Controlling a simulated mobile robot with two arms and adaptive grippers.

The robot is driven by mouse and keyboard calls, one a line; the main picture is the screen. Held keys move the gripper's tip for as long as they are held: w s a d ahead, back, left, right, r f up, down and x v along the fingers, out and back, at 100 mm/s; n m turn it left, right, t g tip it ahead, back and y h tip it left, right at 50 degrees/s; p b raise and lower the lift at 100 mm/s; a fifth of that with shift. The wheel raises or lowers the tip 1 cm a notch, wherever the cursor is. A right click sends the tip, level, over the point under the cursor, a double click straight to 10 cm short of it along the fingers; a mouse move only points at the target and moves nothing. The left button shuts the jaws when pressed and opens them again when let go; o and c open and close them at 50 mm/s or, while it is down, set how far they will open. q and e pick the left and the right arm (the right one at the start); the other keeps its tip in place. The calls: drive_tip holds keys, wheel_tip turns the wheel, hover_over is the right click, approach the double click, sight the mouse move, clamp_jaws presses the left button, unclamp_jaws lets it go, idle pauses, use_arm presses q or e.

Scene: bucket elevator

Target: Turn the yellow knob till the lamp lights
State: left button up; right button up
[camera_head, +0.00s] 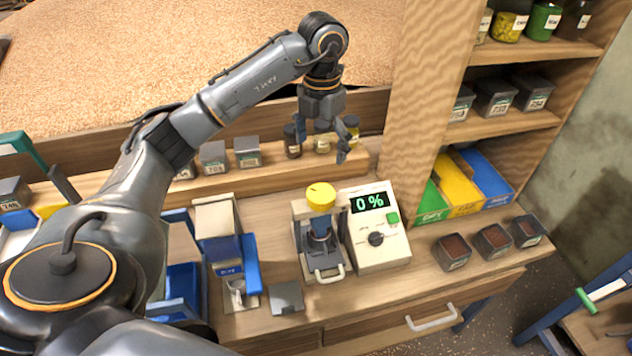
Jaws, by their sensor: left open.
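The yellow knob (321,196) sits on top of a small grey and blue device (322,243) on the wooden bench. I cannot tell which part is the lamp. My left gripper (326,155) hangs above and behind the knob, fingers pointing down, open and apart from it. It is in front of small jars on the back ledge. My right gripper is not in view.
Grey containers and jars (247,152) line the back ledge. A blue and white device (226,250) stands left of the knob. Green, yellow and blue bins (458,196) and open tubs (452,252) are on the right. A wooden post (424,100) rises behind the white box.

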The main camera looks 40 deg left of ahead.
sight(321, 193)
use_arm(q)
wheel_tip(321, 193, down, 13)
drive_tip(key=p, duration=0.4)
drive_tip(key=shift+s+d+r, duration=0.15)
drive_tip(key=shift+f, duration=0.35)
drive_tip(key=shift+c, duration=0.4)
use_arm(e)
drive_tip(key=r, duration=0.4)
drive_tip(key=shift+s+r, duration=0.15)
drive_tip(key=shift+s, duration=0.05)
use_arm(q)
drive_tip(key=c, duration=1.1)
drive_tip(key=shift+o, duration=0.2)
